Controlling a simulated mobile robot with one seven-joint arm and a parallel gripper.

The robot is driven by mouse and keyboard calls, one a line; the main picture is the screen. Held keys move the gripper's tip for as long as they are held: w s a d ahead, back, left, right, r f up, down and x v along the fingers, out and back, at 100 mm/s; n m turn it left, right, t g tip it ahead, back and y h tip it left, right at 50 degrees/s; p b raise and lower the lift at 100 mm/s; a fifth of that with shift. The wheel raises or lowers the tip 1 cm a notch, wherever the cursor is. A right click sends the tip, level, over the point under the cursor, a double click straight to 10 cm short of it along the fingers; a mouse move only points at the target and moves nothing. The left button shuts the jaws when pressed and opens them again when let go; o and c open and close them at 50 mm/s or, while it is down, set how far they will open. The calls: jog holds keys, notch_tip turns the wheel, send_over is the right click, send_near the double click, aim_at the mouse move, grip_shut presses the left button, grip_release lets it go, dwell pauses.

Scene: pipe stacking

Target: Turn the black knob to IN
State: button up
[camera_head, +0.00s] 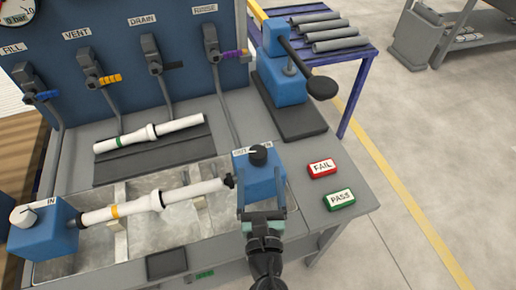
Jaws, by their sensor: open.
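The black knob (258,155) sits on top of the right blue block (266,183) at the right end of the metal trough. Labels OUT on its left and IN on its right show beside it, the IN label partly covered by the knob. A thin pointer on the knob seems to lie toward OUT. My gripper (262,212) is open and empty, in front of the right blue block and below the knob in the picture. Its fingers point up the picture, and I cannot tell whether they touch the block.
A white pipe (150,203) with an orange band lies along the trough between the two blocks. The left blue block (42,232) has a white knob (22,216). FAIL (322,168) and PASS (339,199) buttons are on the right. A blue press (285,80) stands behind.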

aim_at(258, 162)
jog(key=w, duration=0.6)
jog(key=shift+w+a, duration=0.2)
jog(key=shift+w, duration=0.15)
grip_shut()
